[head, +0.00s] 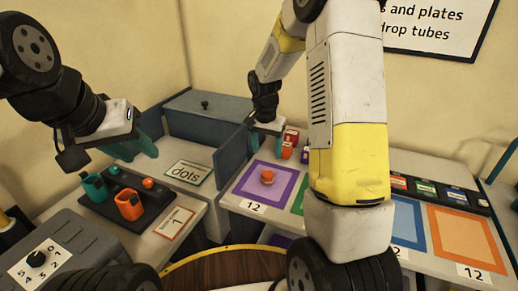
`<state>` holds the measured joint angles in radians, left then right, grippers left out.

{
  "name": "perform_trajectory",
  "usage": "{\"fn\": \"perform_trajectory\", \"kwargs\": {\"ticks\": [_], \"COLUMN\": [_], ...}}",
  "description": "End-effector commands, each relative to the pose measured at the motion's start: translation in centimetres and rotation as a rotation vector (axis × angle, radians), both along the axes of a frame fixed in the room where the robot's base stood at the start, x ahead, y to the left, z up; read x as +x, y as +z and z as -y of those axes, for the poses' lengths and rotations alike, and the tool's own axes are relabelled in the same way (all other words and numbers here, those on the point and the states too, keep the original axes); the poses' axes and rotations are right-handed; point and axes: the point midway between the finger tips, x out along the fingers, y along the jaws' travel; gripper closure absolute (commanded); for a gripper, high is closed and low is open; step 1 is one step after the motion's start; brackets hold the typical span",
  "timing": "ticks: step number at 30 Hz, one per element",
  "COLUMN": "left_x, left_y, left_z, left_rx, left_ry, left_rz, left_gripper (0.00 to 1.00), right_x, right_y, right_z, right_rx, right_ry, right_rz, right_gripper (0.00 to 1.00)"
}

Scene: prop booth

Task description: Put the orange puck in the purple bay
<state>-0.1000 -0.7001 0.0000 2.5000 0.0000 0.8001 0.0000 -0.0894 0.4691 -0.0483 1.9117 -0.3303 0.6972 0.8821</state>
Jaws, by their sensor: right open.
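The orange puck (268,175) lies inside the purple bay (252,190), on its pale inner square, apart from both grippers. The bay is a purple-bordered square on the white table, with a "12" label at its front. My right gripper (267,127) is open above the back of the table, behind the puck; its fingers are small and partly hard to make out. My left gripper (137,148) hangs over the left table, above the dark tray, with its teal fingers apart and nothing between them.
A dark tray (110,217) holds a teal mug (94,187), an orange mug (129,205) and a small orange ball (148,183). A grey-blue divider (233,153) stands left of the purple bay. Blue and orange bays (466,243) lie right. My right arm hides the table's middle.

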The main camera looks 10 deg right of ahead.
Motion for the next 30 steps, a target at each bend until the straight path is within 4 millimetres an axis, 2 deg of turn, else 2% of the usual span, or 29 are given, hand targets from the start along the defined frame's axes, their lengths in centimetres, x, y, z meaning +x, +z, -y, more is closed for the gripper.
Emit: {"fn": "perform_trajectory", "kwargs": {"ticks": [5,8,12,18,24,27,30], "left_x": [0.0,0.0,0.0,0.0,0.0,0.0,0.0], "left_y": [0.0,0.0,0.0,0.0,0.0,0.0,0.0], "left_z": [0.0,0.0,0.0,0.0,0.0,0.0,0.0], "left_rx": [0.000,0.000,0.000,0.000,0.000,0.000,0.000], "left_ry": [0.000,0.000,0.000,0.000,0.000,0.000,0.000], "left_rz": [0.000,0.000,0.000,0.000,0.000,0.000,0.000], "left_gripper": [0.64,0.64,0.64,0.64,0.64,0.64,0.64], "right_x": [-0.7,-2.4,-6.6,-13.9,-20.9,-23.3,-24.8], "right_y": [2.6,5.9,11.6,17.5,20.4,20.8,20.9], "right_z": [0.0,-0.1,-0.2,-0.7,-1.5,-1.8,-2.1], "right_rx": [0.009,0.025,0.053,0.073,0.066,0.058,0.052], "right_ry": [0.022,0.072,0.181,0.356,0.525,0.587,0.627], "right_rz": [0.020,0.057,0.134,0.257,0.380,0.425,0.454], "right_gripper": [0.37,0.37,0.37,0.37,0.37,0.37,0.37]}}
